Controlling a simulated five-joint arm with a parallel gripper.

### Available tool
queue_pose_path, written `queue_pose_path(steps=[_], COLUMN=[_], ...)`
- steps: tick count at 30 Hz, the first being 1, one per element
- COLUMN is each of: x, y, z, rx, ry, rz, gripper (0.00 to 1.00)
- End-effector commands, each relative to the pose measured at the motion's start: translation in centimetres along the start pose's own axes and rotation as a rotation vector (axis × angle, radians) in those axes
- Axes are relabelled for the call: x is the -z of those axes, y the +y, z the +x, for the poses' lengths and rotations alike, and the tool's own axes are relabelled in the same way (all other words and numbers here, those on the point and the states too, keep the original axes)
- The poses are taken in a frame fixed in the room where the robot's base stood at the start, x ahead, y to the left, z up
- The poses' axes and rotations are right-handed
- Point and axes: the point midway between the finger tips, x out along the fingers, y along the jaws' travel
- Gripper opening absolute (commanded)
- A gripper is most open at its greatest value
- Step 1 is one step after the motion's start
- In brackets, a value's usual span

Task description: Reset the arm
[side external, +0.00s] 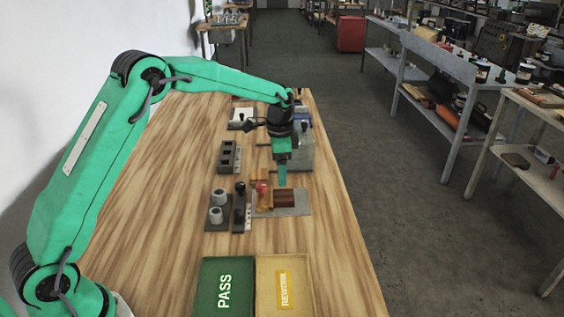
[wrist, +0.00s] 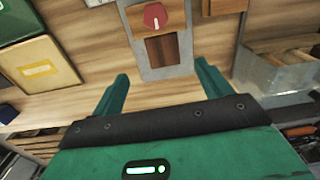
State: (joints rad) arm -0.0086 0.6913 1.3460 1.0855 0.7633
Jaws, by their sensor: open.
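My gripper (side external: 282,176) is above the workbench, over the grey plate with a brown block. In the wrist view my gripper (wrist: 163,84) shows two green fingers spread wide, with nothing between them. The dark brown block (side external: 285,196) lies on the grey plate (side external: 302,208); the block also shows in the wrist view (wrist: 162,50). A red-topped knob (side external: 262,188) stands beside the block. It also shows in the wrist view (wrist: 154,17). The fingertips look close to the block in the side view, but I cannot tell whether they touch it.
A green PASS tray (side external: 207,285) and a yellow REWORK tray (side external: 265,300) lie at the bench's near end. The wooden bench (side external: 165,230) is clear at left.

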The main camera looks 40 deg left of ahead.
Motion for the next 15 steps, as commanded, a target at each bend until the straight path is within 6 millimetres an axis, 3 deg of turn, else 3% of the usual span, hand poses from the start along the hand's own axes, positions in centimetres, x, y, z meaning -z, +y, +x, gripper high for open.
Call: queue_pose_path(steps=[15], x=[-4.8], y=[4.7], z=[-9.6], rx=[0.074], ry=[0.094], rz=[-0.184], gripper=[0.77])
